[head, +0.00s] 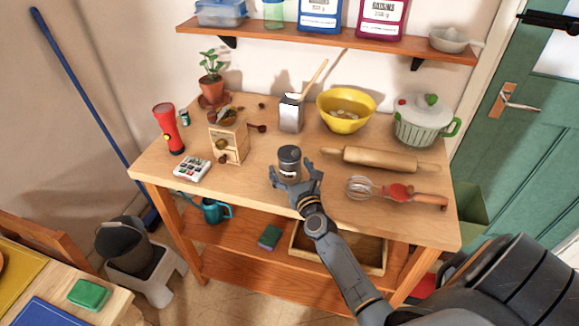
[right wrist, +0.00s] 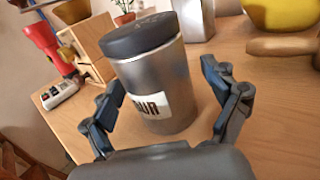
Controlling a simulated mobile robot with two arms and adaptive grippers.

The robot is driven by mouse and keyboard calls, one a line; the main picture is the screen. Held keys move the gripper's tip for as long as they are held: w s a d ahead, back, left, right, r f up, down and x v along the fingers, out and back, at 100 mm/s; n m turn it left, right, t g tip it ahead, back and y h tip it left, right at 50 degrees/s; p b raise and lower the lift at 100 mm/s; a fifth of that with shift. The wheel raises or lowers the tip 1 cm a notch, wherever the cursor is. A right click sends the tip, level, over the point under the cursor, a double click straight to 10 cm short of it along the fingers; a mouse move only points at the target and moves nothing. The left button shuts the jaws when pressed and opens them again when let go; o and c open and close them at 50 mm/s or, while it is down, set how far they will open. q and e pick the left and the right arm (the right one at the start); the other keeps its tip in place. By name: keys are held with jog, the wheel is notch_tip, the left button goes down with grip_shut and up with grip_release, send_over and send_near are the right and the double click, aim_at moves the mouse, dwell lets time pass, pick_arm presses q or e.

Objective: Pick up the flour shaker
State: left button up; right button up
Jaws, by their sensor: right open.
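The flour shaker (head: 289,161) is a grey metal cylinder with a dark lid and a white label. It stands upright on the wooden table (head: 330,205), near the front edge. In the right wrist view the shaker (right wrist: 155,78) shows large, with part of its label reading "OUR". My right gripper (head: 297,183) is open, with one finger on each side of the shaker. In the right wrist view a gap shows between the right finger (right wrist: 222,90) and the shaker; whether the left finger touches it I cannot tell. My left gripper is not in view.
A rolling pin (head: 380,159) and a whisk (head: 365,188) lie to the right. A wooden grinder (head: 230,140) and a calculator-like device (head: 192,169) are to the left. A metal box (head: 291,114) and yellow bowl (head: 345,110) stand behind.

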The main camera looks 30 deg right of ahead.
jog(key=shift+s+a+r, duration=0.1)
jog(key=c, duration=1.5)
jog(key=shift+o, duration=0.2)
